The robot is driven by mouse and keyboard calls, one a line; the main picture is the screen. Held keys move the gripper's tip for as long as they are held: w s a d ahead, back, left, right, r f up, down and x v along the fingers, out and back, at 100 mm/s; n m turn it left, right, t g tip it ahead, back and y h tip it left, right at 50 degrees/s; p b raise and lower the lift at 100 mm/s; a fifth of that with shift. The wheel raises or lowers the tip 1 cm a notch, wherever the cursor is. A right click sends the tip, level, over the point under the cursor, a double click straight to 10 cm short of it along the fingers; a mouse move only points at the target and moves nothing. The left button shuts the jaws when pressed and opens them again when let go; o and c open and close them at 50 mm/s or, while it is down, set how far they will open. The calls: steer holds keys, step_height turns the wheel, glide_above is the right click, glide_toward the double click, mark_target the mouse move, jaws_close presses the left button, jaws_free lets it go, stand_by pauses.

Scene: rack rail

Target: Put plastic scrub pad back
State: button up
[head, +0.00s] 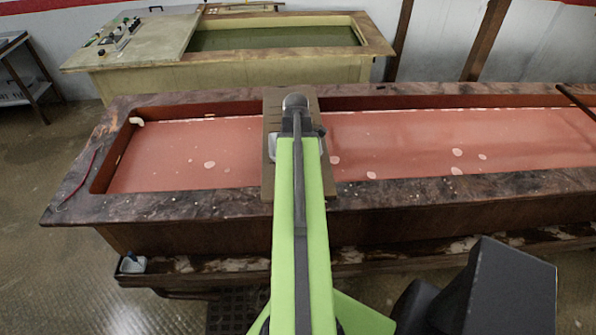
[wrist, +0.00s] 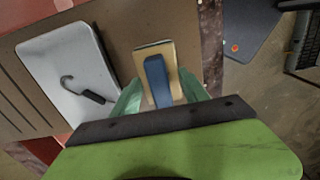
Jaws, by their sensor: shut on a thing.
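What looks like the plastic scrub pad, a tan block with a blue grip (wrist: 155,68), is between the two pale green fingers of my gripper (wrist: 158,80) in the wrist view. My gripper is shut on it. Below it is a brown board (wrist: 115,18), with slots at its left; I cannot tell whether the pad touches the board. In the head view the board (head: 268,185) lies across the red-filled tank, and my arm hides the pad and fingertips.
A white tray (wrist: 45,60) with a dark-handled hook (wrist: 85,92) lies on the board, left of the pad. The tank's wide rim (head: 420,192) surrounds the red liquid. A second tank (head: 230,75) stands behind.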

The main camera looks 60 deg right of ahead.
step_height(320, 180, down, 3)
steer(key=shift+f+b, duration=0.1)
steer(key=shift+b, duration=0.85)
steer(key=shift+r, duration=0.25)
steer(key=shift+f, duration=0.25)
steer(key=o, duration=1.2)
steer(key=shift+r, duration=0.1)
step_height(320, 180, up, 13)
steer(key=p, duration=1.2)
steer(key=shift+f+p, duration=0.2)
steer(key=shift+p, duration=0.2)
steer(key=shift+f, duration=0.1)
